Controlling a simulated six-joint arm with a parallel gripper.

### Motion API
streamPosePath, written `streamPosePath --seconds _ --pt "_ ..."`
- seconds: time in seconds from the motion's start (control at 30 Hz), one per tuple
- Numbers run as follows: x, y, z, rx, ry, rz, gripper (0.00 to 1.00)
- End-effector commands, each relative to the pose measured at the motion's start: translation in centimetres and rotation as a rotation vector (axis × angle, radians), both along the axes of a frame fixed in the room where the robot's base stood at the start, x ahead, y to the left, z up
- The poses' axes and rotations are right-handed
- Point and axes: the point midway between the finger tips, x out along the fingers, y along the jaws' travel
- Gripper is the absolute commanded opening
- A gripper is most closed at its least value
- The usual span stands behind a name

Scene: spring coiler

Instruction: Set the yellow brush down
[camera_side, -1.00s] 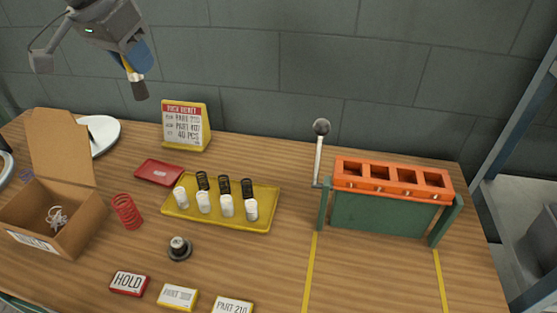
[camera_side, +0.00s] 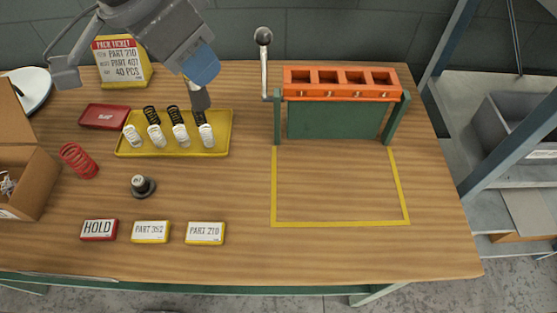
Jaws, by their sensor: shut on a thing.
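My gripper (camera_side: 201,70) hangs from the top left, above the back right end of the yellow tray (camera_side: 222,140). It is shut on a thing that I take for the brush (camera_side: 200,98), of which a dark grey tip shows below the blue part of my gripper. No yellow shows on it here, and the rest is hidden by my gripper. The tip is close to the rightmost black spring in this view. I cannot tell how high it is above the tray.
The yellow tray holds several black and white springs. A red tray (camera_side: 105,116), a red spring (camera_side: 78,160), a dark knob (camera_side: 142,186) and small signs (camera_side: 205,233) stand around. The orange-topped fixture (camera_side: 340,90) has an upright lever (camera_side: 264,70). The yellow-outlined area (camera_side: 335,185) is clear.

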Motion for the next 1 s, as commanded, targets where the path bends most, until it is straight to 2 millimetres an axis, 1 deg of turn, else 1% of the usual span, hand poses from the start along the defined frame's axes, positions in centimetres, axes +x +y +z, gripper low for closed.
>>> streamPosePath --seconds 0.03,0.07,0.1,0.17,0.2,0.3,0.33,0.4,0.47,0.57,0.67,0.9,1.0 --pt "-0.1 0.1 -1.5 0.004 0.006 0.001 0.02" --pt "-0.1 0.1 -2.3 0.006 0.007 0.001 0.02" --pt "-0.1 0.1 -3.8 0.007 0.007 0.001 0.02" --pt "-0.1 0.1 -5.9 0.008 0.008 0.001 0.02" --pt "-0.1 0.1 -7.3 0.007 0.007 0.001 0.02" --pt "-0.1 0.1 -10.3 0.005 0.006 0.001 0.02" --pt "-0.1 0.1 -11.0 0.005 0.005 0.001 0.02" --pt "0.0 0.1 -12.3 0.003 0.003 0.001 0.02" --pt "0.0 0.0 -13.1 0.003 0.003 0.001 0.02" --pt "-0.4 -0.7 -14.0 0.002 0.002 -0.002 0.02" --pt "-1.3 -2.3 -15.2 0.003 0.001 -0.004 0.02" --pt "-3.8 -7.0 -18.4 0.003 0.001 -0.005 0.02" --pt "-4.6 -8.6 -19.4 0.002 0.001 -0.003 0.02"
